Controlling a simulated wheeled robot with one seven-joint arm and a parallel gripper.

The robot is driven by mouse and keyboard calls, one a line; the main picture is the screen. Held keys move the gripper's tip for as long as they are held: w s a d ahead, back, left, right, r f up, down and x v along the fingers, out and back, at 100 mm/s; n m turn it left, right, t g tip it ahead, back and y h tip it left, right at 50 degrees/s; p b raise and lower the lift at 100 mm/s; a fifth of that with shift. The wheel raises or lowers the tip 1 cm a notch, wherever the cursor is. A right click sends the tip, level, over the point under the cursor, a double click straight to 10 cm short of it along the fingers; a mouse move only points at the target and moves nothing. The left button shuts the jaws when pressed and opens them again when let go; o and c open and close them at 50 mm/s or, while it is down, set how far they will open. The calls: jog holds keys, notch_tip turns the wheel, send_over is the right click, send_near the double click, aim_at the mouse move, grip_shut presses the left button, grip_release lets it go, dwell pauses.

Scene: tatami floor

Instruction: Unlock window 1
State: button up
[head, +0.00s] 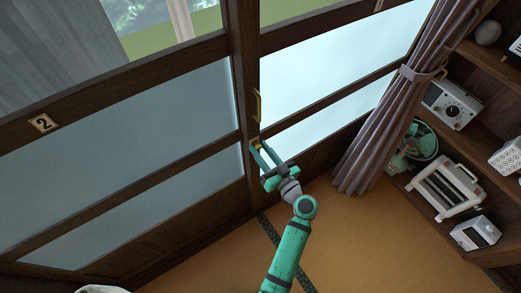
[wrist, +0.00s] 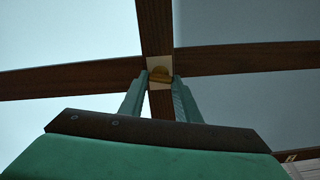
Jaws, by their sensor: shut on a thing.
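My gripper (head: 259,147) reaches up to the dark wooden upright where the two window panels meet. In the wrist view, its two fingers (wrist: 160,79) stand on either side of a small rounded brass latch (wrist: 160,73) on a pale plate. The gripper is shut on this latch; the exact contact is hard to see. In the head view, a brass fitting (head: 256,105) shows on the upright just above the fingers. The right window panel (head: 320,85) is frosted and bright. The left panel (head: 130,140) bears a plate marked 2 (head: 43,123).
A gathered curtain (head: 385,125) hangs right of the window. Shelves at the right hold a radio (head: 452,104), a toaster-like appliance (head: 447,188), a fan (head: 420,143) and a small white device (head: 475,233). The tatami floor (head: 360,235) below is clear.

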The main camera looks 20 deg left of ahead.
jog(key=m, duration=0.4)
jog(key=shift+d+m, duration=0.1)
jog(key=shift+m, duration=0.2)
jog(key=m, duration=0.3)
jog(key=shift+w+f+m, duration=0.1)
jog(key=shift+m, duration=0.3)
jog(key=shift+f+m, duration=0.15)
jog(key=shift+m, duration=3.35)
jog(key=o, duration=1)
jog(key=shift+o, duration=0.2)
jog(key=v, duration=1.1)
